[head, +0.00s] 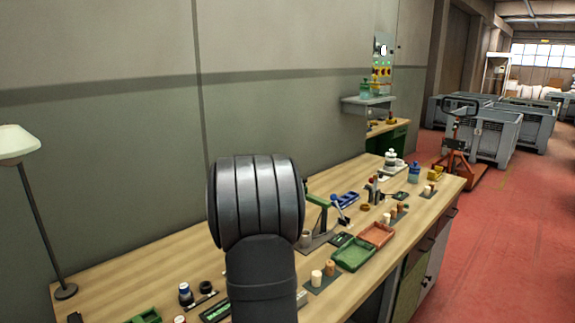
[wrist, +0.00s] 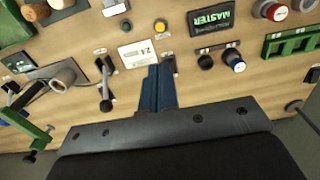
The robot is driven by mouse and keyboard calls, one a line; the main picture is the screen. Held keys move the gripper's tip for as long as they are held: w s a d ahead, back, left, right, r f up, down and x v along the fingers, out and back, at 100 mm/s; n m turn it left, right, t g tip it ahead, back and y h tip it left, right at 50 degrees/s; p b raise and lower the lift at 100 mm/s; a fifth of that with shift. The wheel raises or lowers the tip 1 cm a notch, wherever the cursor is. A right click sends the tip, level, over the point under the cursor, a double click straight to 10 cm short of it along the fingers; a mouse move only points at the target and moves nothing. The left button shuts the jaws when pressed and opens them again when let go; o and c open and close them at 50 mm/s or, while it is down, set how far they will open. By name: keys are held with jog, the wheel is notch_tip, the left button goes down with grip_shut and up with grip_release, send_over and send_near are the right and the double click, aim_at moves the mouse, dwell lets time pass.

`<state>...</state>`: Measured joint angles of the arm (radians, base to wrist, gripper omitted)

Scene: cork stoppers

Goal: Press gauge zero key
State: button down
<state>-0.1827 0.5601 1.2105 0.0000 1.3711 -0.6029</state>
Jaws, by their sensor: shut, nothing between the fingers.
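My gripper (wrist: 160,88) is shut and empty in the wrist view, its two dark blue fingers side by side above the wooden bench. The fingertips overlap the lower right edge of a white printed card (wrist: 137,54). A small dark part (wrist: 169,64) shows right beside the fingertips, partly hidden; I cannot tell whether they touch it. A small yellow round button (wrist: 160,25) lies beyond the card, and a small dark round piece (wrist: 126,25) is left of it. I cannot tell which part is the gauge zero key. In the head view my arm hides the gripper.
In the wrist view, a dark MASTER block (wrist: 211,18), a blue-topped piece (wrist: 235,61) and a green rack (wrist: 292,45) lie to the right. A grey clamp-like fixture (wrist: 60,82) is left. In the head view, a lamp (head: 42,220) stands at left; trays (head: 353,254) are right.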

dwell(0.8)
notch_tip(320, 180, down, 7)
jog(key=d+m+t+y, duration=0.1)
jog(key=m+t+y, duration=0.4)
jog(key=m, duration=1.9)
jog(key=y, duration=0.2)
jog(key=shift+s+m+y, duration=0.3)
jog(key=shift+m, duration=0.1)
jog(key=shift+f, duration=0.15)
jog(key=shift+f, duration=4.35)
jog(key=shift+f, duration=0.4)
